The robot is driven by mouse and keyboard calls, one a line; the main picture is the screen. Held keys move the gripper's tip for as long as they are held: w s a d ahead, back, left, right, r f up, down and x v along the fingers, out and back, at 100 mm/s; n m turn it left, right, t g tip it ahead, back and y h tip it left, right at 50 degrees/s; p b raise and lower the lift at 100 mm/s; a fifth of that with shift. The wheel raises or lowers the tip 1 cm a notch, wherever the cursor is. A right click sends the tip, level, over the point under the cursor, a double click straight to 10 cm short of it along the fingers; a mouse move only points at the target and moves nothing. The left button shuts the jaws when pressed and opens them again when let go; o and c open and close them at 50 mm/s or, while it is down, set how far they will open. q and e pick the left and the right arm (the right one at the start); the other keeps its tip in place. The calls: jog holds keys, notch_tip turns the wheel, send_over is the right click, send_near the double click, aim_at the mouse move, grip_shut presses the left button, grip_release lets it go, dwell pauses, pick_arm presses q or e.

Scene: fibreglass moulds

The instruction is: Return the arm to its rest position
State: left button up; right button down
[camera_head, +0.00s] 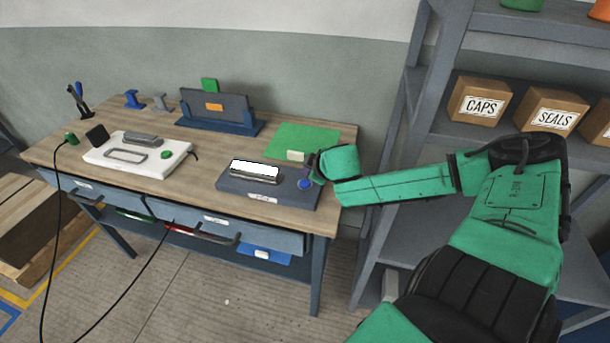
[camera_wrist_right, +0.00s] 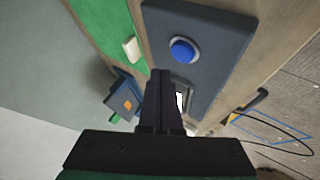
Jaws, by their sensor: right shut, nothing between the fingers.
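My right arm (camera_head: 400,187) is green and reaches in from the right, over the right end of the workbench. My right gripper (camera_head: 311,168) is shut and empty, close to the blue button (camera_head: 304,184) on a dark grey box (camera_head: 282,195). In the right wrist view, the two dark fingers (camera_wrist_right: 161,76) are together, and the blue button (camera_wrist_right: 183,50) shows beyond their tips with a visible gap in the picture. How high the tips are above the box is hard to tell. My left gripper is not in view.
The workbench (camera_head: 205,204) also bears a green mat (camera_head: 295,138) with a small white block, a white panel (camera_head: 120,160) and a blue stand (camera_head: 232,126). A grey shelf (camera_head: 400,115) with labelled boxes (camera_head: 478,100) stands close behind my arm. Open floor lies before the bench.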

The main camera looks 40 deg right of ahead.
notch_tip(320, 180, up, 4)
jog(key=p, duration=0.2)
jog(key=shift+f+p, duration=0.1)
jog(key=shift+p, duration=0.3)
jog(key=shift+f, duration=0.15)
